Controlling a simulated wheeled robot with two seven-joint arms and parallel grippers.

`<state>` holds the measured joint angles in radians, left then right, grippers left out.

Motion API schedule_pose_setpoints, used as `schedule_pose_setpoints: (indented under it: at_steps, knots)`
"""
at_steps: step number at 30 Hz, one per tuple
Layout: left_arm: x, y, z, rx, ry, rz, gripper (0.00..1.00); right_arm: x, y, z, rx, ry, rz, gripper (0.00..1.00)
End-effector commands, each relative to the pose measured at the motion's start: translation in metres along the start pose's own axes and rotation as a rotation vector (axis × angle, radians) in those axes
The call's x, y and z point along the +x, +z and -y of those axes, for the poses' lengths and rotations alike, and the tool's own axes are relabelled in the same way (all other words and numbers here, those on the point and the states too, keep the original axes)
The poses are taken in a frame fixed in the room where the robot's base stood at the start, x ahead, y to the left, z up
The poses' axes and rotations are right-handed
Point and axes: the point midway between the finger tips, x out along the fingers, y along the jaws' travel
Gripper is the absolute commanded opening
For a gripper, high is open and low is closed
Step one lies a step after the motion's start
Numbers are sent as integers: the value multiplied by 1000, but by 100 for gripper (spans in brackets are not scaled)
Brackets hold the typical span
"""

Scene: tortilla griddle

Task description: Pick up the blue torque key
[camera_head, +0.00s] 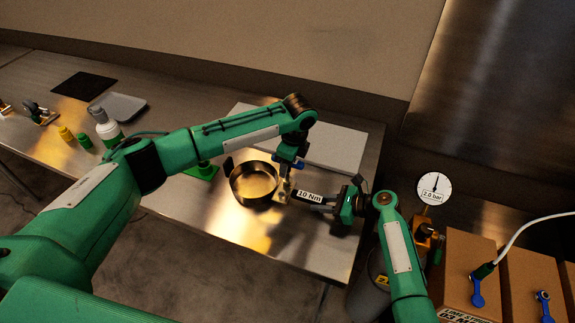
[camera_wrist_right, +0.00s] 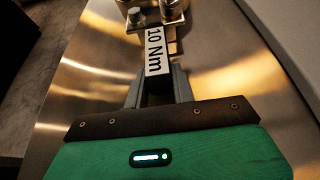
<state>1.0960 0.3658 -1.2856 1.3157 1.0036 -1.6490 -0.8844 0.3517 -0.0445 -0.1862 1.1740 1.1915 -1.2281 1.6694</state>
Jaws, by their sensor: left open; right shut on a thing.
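A dark bar with a white "10 Nm" label (camera_head: 310,196) sits at the right part of the steel table; its label also shows in the right wrist view (camera_wrist_right: 156,50). My right gripper (camera_head: 331,208) is shut on the near end of this bar. The bar's far end reaches a small metal fixture (camera_wrist_right: 150,12); I cannot tell whether they touch. The bar's own colour looks dark, not clearly blue. My left gripper (camera_head: 286,181) is open, pointing down close to the bar's far end. A small blue part (camera_head: 299,164) shows beside it, partly hidden.
A round pan (camera_head: 254,184) stands just left of the left gripper. A pale board (camera_head: 342,147) lies behind. Bottles (camera_head: 106,128) and a grey tray (camera_head: 122,106) are at left. Blue handles (camera_head: 478,291) are on boxes at right, near a gauge (camera_head: 434,188).

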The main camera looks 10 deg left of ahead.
Motion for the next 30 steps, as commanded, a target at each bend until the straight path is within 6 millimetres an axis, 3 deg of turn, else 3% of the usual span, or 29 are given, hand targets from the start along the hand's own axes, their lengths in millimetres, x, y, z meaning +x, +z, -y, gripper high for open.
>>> schedule_pose_setpoints:
  at_steps: [4, 11, 19, 26, 30]
  knots:
    - [15, 1, 0, -2, 1, 0, 47, 0, 0, 0, 0, -1, 0, 0]
    - [17, 1, 0, -1, 0, 0, 47, 0, 0, 0, 0, -1, 0, 0]
    - [16, 1, 0, -1, -1, 0, 0, 0, 0, 0, 0, -1, 0, 0]
    - [16, 1, 0, -2, -1, 0, 0, 0, 0, 0, 0, -1, 0, 0]
    - [5, 3, 1, -2, -3, 0, 0, 0, 0, 0, 0, -1, 0, 0]
